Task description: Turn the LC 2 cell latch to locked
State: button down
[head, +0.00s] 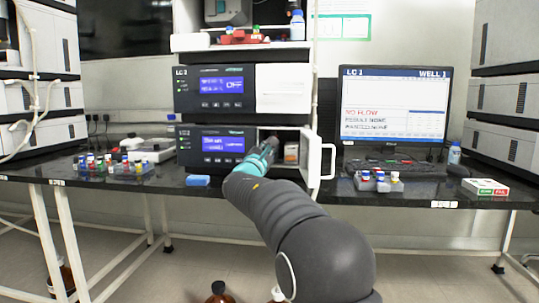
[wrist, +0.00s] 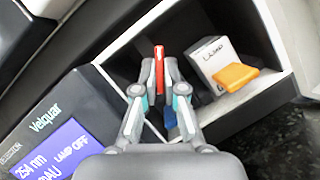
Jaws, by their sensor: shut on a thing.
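The red latch lever (wrist: 159,69) stands inside the open compartment of the lower detector unit (head: 216,144). In the wrist view my gripper (wrist: 158,80) has its two fingers on either side of the lever and is shut on it. A blue part (wrist: 170,118) shows low between the fingers. In the head view my gripper (head: 268,146) reaches into the compartment and hides the latch. The unit's white door (head: 314,160) is swung open to the right. I see no latch markings.
A white box marked LAMP (wrist: 212,58) with an orange part (wrist: 236,75) sits in the compartment, right of my gripper. A monitor (head: 394,106) stands right.

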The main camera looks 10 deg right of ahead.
jog(key=n+y, duration=0.1)
jog(key=n, duration=0.1)
jog(key=n+t+b, duration=0.1)
jog(key=n, duration=0.2)
jog(key=shift+d+f+t+y, duration=0.15)
jog(key=shift+t+y, duration=0.15)
jog(key=shift+y, duration=0.1)
jog(key=shift+n+t+y, duration=0.3)
jog(key=shift+n+y, duration=0.3)
jog(key=shift+n, duration=0.65)
jog(key=shift+n+t+y, duration=0.3)
jog(key=shift+n+y, duration=0.3)
jog(key=shift+n, duration=0.65)
jog(key=c, duration=1.3)
grip_release()
jog(key=shift+o, duration=0.2)
jog(key=shift+s, duration=0.1)
jog(key=v, duration=1.2)
